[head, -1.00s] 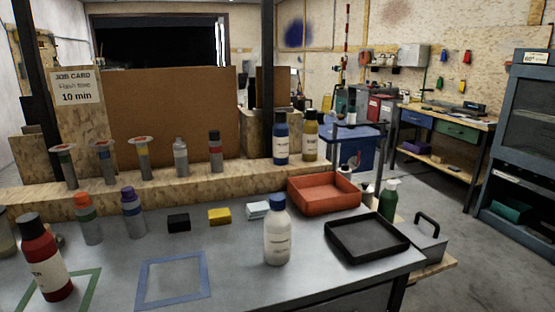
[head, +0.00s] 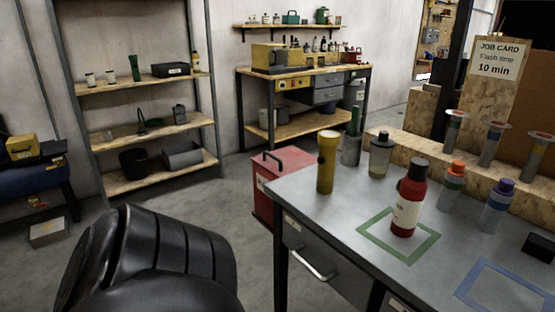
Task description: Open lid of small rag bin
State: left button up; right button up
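A red metal bin (head: 265,205) with a black handle on its flat top stands on the floor at the left end of the workbench. Its top looks closed. It is the likeliest rag bin in view, but I cannot read its label. The bench hides part of its right side. Neither of my grippers is in view. A black, ribbed part, which looks like my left arm, fills the lower left of the head view, apart from the bin.
The grey workbench (head: 330,205) holds a yellow flashlight (head: 327,162), a red bottle (head: 408,200) and several other bottles. A shelf rack (head: 145,133) and a second bench (head: 308,70) stand behind. Floor between the rack and the red bin is clear.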

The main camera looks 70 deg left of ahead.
aim_at(281, 162)
jog(key=u, duration=2.55)
jog(key=k, duration=0.6)
jog(key=u, duration=0.95)
jog(key=i, duration=0.95)
jog(key=z, duration=0.2)
